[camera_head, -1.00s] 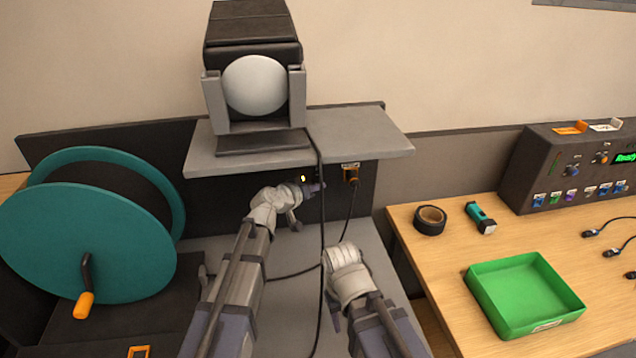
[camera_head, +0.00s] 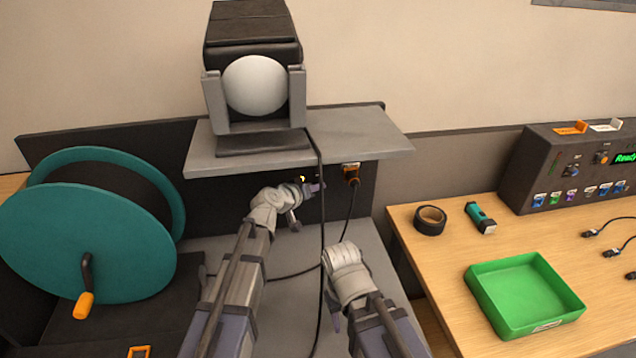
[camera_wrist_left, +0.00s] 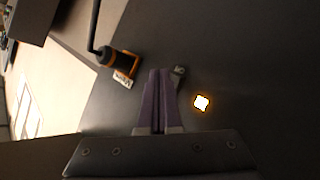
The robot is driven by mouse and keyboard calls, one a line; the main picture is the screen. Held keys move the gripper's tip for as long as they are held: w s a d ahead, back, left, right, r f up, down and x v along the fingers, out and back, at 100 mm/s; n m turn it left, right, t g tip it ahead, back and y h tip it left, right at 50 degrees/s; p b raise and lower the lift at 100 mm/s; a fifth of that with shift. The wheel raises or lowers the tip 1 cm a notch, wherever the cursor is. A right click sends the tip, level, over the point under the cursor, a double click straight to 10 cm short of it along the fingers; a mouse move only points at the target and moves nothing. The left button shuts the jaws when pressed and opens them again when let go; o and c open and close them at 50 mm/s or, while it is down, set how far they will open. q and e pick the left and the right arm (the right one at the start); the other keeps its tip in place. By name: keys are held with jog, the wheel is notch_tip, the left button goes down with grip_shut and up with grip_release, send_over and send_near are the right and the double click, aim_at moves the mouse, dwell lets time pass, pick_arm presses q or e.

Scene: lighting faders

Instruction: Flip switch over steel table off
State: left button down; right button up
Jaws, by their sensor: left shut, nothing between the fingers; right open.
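A small grey switch lever (camera_wrist_left: 179,71) stands on the dark panel (camera_wrist_left: 240,70) in the left wrist view, close to the fingertips of my left gripper (camera_wrist_left: 160,72). I cannot tell clearly whether they touch it, or which way the lever is set. My left gripper (camera_head: 317,188) is shut and empty at the panel, under the shelf. The grey steel table (camera_head: 290,258) lies below. My right gripper (camera_head: 345,264) is open and empty over the table, its fingers mostly hidden.
An orange plug (camera_head: 351,172) with a black cable sits in the panel to the right. A grey shelf (camera_head: 362,132) with a lamp (camera_head: 254,88) overhangs. A teal cable reel (camera_head: 70,225) stands left. A green tray (camera_head: 525,295) lies on the wooden table.

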pick_arm(q)
jog(key=shift+w, duration=0.15)
dwell(0.6)
jog(key=shift+w+a, duration=0.1)
jog(key=shift+w, duration=0.15)
jog(key=shift+w, duration=0.3)
pick_arm(e)
jog(key=shift+f, duration=0.1)
dwell(0.5)
pick_arm(q)
jog(key=shift+s, duration=0.1)
jog(key=shift+s, duration=0.65)
pick_arm(e)
jog(key=shift+r+p, duration=0.35)
jog(key=shift+r, duration=0.05)
pick_arm(q)
jog(key=s, duration=0.3)
jog(key=s+d, duration=0.1)
jog(key=s, duration=0.1)
jog(key=shift+d+r, duration=0.1)
jog(key=shift+r, duration=0.2)
jog(key=shift+w, duration=0.1)
